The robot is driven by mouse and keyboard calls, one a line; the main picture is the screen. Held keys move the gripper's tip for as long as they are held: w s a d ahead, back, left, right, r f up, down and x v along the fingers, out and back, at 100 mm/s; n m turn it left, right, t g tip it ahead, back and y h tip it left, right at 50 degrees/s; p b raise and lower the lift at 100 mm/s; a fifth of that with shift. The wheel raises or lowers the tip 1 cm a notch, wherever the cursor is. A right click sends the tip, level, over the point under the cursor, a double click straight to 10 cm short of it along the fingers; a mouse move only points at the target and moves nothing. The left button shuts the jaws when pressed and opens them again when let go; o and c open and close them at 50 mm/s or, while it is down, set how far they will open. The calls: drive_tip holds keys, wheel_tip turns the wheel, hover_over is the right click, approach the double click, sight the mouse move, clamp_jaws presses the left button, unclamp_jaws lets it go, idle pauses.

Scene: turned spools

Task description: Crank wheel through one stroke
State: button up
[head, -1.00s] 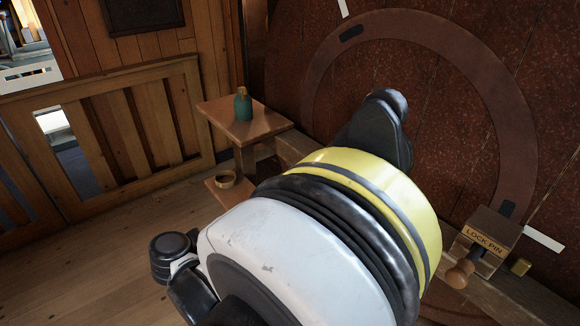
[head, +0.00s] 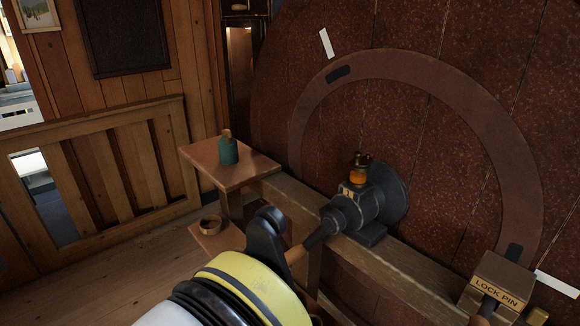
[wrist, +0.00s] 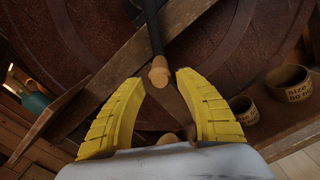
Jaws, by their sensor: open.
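The big dark red wheel (head: 455,150) with its brown ring fills the right of the head view. Its dark hub (head: 375,205) carries a crank arm (head: 322,232) slanting down left to a wooden handle (head: 295,256). In the wrist view, the handle (wrist: 160,72) hangs from the dark crank arm (wrist: 153,28), between and just beyond my fingertips. My gripper (wrist: 161,86) is open, its yellow fingers spread to either side; I see no contact. In the head view my own arm hides the fingers. The lock pin box (head: 500,283) is at lower right.
A small wooden shelf stand (head: 222,172) holds a green bottle (head: 228,152) and, lower, a round wooden ring (head: 210,222). A slatted wooden railing (head: 100,165) stands left. A horizontal beam (head: 420,280) crosses before the wheel. Labelled rings (wrist: 287,82) show in the wrist view.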

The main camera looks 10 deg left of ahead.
drive_tip(key=x, duration=0.6)
drive_tip(key=shift+s, duration=0.1)
drive_tip(key=shift+w+a+r, duration=0.1)
drive_tip(key=shift+w+r, duration=0.05)
drive_tip(key=shift+w, duration=0.15)
drive_tip(key=w+a+r+m, duration=0.4)
drive_tip(key=a+r+m, duration=0.1)
drive_tip(key=r+m, duration=0.2)
wheel_tip(320, 180, up, 19)
drive_tip(key=m+p, duration=1.1)
drive_tip(key=m, duration=0.7)
hover_over(282, 260)
drive_tip(key=shift+s+d+r+m, duration=0.25)
drive_tip(key=shift+s+d+m, duration=0.1)
drive_tip(key=shift+d, duration=0.2)
drive_tip(key=shift+s+d+r+m, duration=0.25)
drive_tip(key=shift+s+d+m, duration=0.1)
drive_tip(key=shift+d, duration=0.2)
drive_tip(key=shift+a, duration=0.1)
